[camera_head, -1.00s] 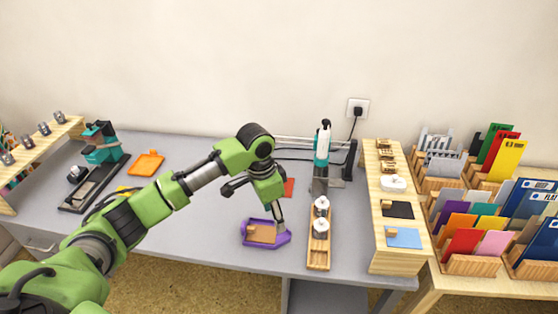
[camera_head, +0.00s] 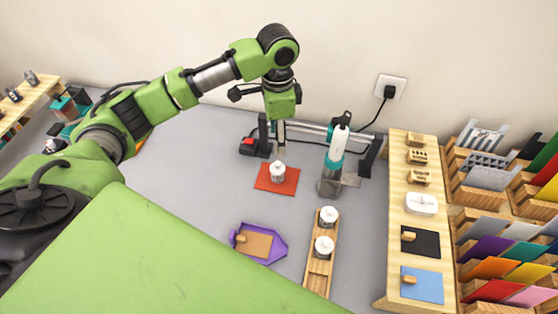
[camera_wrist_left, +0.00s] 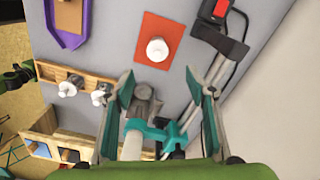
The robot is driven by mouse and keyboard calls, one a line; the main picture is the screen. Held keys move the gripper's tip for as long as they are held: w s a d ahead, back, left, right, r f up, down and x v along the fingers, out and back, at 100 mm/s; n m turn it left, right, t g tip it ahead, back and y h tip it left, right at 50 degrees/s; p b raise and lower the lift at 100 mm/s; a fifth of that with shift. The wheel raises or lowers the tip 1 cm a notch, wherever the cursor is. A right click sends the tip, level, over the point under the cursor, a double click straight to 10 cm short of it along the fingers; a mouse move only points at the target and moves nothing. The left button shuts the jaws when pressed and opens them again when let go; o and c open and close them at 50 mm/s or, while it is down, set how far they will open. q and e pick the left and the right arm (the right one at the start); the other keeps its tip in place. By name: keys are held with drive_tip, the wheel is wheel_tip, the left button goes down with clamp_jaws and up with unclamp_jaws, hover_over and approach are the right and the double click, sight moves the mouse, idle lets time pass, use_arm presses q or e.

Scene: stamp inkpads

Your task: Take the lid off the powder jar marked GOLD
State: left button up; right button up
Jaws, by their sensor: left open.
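A small white-lidded jar (camera_head: 277,171) stands on an orange-red mat (camera_head: 262,184) at the back of the desk. It also shows in the left wrist view (camera_wrist_left: 157,49), beyond my fingertips. Two similar jars, one behind (camera_head: 328,216) and one in front (camera_head: 324,246), stand in a wooden rack (camera_head: 318,280). No GOLD marking is readable on any jar. My left gripper (camera_head: 281,142) is open and empty, pointing down just above or behind the jar on the mat. In the left wrist view its fingers (camera_wrist_left: 167,88) are spread apart. My right gripper is out of view.
A teal-and-white tool (camera_head: 337,150) stands in a holder right of the mat. A purple tray (camera_head: 270,258) with a brown block lies left of the rack. A wooden shelf (camera_head: 395,190) with inkpads stands at the right. The desk left of the mat is clear.

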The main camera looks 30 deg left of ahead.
use_arm(q)
hover_over(278, 163)
drive_tip(key=f, duration=0.4)
drive_tip(key=shift+w+a+f, duration=0.2)
drive_tip(key=shift+w+f, duration=0.05)
drive_tip(key=shift+f, duration=0.55)
drive_tip(key=f, duration=0.1)
drive_tip(key=f+p, duration=0.1)
drive_tip(key=f, duration=0.2)
drive_tip(key=shift+s+d+f+p, duration=0.1)
drive_tip(key=shift+s+f+p, duration=0.05)
drive_tip(key=shift+s+p, duration=0.15)
drive_tip(key=shift+w+f, duration=0.1)
drive_tip(key=shift+f, duration=0.2)
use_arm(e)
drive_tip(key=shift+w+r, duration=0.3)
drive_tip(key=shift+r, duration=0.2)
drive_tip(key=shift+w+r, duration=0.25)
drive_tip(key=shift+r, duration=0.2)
use_arm(q)
drive_tip(key=c, duration=0.8)
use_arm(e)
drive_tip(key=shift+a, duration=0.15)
